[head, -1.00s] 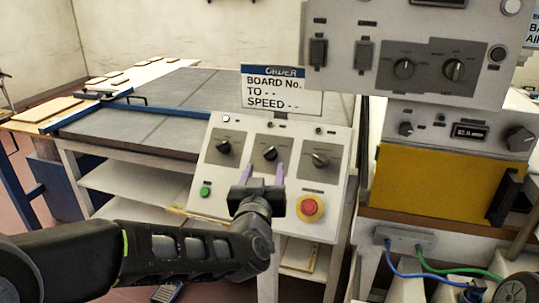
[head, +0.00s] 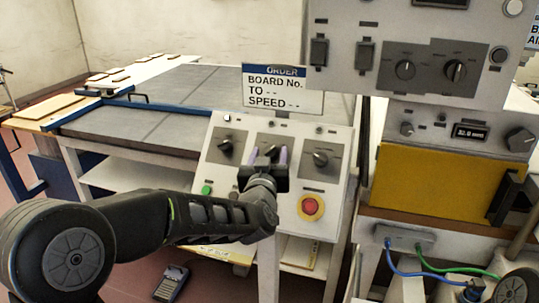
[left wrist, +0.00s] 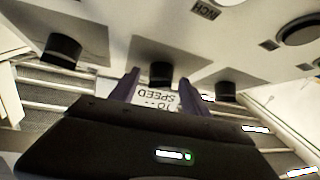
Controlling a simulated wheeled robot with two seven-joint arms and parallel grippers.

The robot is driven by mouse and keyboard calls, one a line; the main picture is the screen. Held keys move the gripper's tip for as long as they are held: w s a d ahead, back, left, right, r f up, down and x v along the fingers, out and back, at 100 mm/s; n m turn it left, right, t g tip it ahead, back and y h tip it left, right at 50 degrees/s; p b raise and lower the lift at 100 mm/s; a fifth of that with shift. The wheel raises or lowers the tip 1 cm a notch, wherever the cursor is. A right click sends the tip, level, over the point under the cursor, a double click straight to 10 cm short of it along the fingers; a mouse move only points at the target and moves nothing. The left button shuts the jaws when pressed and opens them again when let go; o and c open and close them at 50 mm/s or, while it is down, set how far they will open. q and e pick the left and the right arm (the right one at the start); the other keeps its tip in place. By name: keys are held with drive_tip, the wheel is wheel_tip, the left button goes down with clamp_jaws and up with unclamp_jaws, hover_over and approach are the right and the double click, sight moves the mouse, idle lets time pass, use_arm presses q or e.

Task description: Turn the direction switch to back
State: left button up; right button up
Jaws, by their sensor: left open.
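A sloped white console (head: 225,180) carries a row of three dark rotary knobs: a left knob (head: 225,145), a middle knob (head: 271,150) and a right knob (head: 320,158). Their lettering is too small to read, so I cannot tell which is the direction switch. My left gripper (head: 268,154) is open, with its purple fingers on either side of the middle knob. The left wrist view also shows the middle knob (left wrist: 161,73) between the fingertips; I cannot tell whether they touch it. My right gripper is not in view.
Below the knobs are a green button (head: 206,190) and a red stop button (head: 311,207) on yellow. An order sign (head: 283,90) stands behind the console. A grey control panel (head: 420,50) hangs at upper right, above a yellow panel (head: 430,185).

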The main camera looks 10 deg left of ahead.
use_arm(q)
drive_tip(key=shift+c, duration=0.2)
clamp_jaws()
idle(0.3)
